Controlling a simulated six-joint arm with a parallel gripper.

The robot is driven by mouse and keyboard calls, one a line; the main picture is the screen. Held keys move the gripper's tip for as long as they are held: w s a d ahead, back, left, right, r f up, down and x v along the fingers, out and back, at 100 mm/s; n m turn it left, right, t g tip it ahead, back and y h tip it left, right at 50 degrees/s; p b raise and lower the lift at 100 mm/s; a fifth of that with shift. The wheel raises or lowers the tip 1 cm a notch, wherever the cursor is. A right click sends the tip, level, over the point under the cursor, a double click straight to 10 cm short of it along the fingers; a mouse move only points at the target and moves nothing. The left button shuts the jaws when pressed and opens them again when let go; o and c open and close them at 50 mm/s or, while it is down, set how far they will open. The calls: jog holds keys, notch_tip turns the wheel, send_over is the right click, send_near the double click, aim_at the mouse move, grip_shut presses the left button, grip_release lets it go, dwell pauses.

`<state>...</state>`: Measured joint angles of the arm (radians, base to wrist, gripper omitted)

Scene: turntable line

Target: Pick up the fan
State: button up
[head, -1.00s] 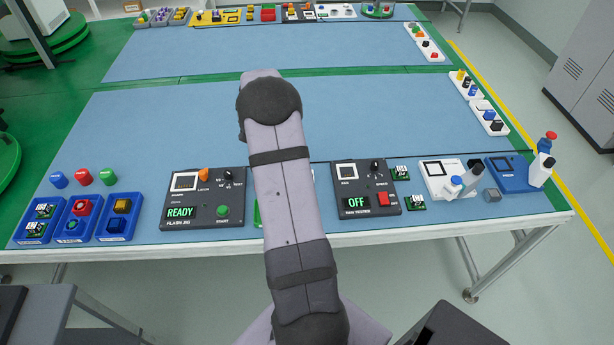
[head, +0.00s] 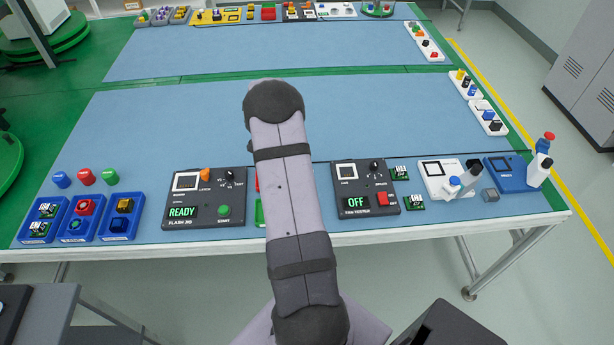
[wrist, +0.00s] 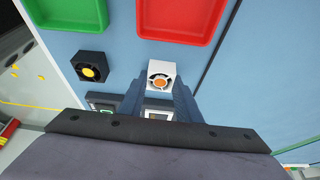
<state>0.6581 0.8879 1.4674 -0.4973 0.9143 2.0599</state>
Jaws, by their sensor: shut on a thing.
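In the wrist view a small white fan (wrist: 161,70) with an orange hub sits between the two fingertips of my gripper (wrist: 160,92). The gripper is shut on this fan. A second fan (wrist: 91,68), black with a yellow hub, stands apart to the left of it on the blue surface. In the head view my arm covers the gripper and both fans. I cannot tell how high the held fan is above the table.
A red tray (wrist: 181,20) and a green tray (wrist: 70,12) lie at the top of the wrist view. In the head view the fan tester (head: 366,188) reads OFF and the flash jig (head: 204,198) reads READY. The blue table middle (head: 190,115) is clear.

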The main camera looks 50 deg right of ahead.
notch_tip(320, 180, up, 10)
jog(key=b, duration=0.2)
jog(key=s+d+m+p, duration=0.2)
jog(key=s+d+p, duration=0.4)
jog(key=s, duration=0.5)
jog(key=w+d, duration=0.1)
jog(key=w+d+f+n, duration=0.1)
jog(key=w+d+n+p, duration=0.1)
jog(key=shift+f, duration=0.3)
jog(key=shift+f+b, duration=0.95)
jog(key=shift+f, duration=1.4)
